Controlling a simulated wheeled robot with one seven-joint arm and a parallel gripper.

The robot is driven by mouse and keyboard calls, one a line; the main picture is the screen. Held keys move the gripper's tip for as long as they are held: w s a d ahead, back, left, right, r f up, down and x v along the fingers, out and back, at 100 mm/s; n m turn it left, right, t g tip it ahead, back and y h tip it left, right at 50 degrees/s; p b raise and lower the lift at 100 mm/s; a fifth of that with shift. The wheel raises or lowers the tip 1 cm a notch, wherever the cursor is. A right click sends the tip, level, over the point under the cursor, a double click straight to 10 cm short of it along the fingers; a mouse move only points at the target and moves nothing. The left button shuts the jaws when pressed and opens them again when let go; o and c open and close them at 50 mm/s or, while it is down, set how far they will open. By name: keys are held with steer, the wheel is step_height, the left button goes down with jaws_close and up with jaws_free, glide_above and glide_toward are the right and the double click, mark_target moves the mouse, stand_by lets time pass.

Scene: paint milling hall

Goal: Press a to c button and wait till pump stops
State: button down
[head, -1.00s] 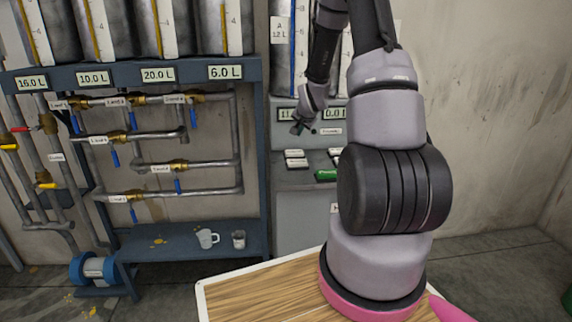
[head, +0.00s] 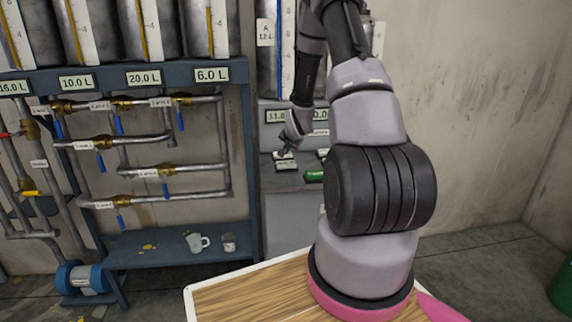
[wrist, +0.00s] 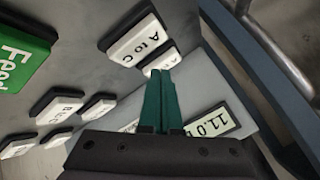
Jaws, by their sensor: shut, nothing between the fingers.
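The white "A to C" button (wrist: 137,42) is on the grey panel in the wrist view. A neighbouring white button marked "A" (wrist: 163,60) lies by my fingertips, its label partly hidden. My gripper (wrist: 160,74) is shut and empty, its teal fingers together. Its tips overlap the edge of that neighbouring button and are to the lower right of the "A to C" button; I cannot tell whether they touch. In the head view my gripper (head: 287,153) is low over the white buttons (head: 285,163) of the panel.
A green "Feed" button (wrist: 18,55) and several white buttons (wrist: 62,105) share the panel.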

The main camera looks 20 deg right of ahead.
mark_target(286, 164)
steer(key=shift+f, duration=1.1)
steer(key=shift+f, duration=0.15)
stand_by(1.2)
steer(key=shift+f, duration=0.25)
steer(key=shift+f, duration=0.5)
stand_by(0.6)
steer(key=shift+r, duration=0.9)
steer(key=shift+r, duration=2.55)
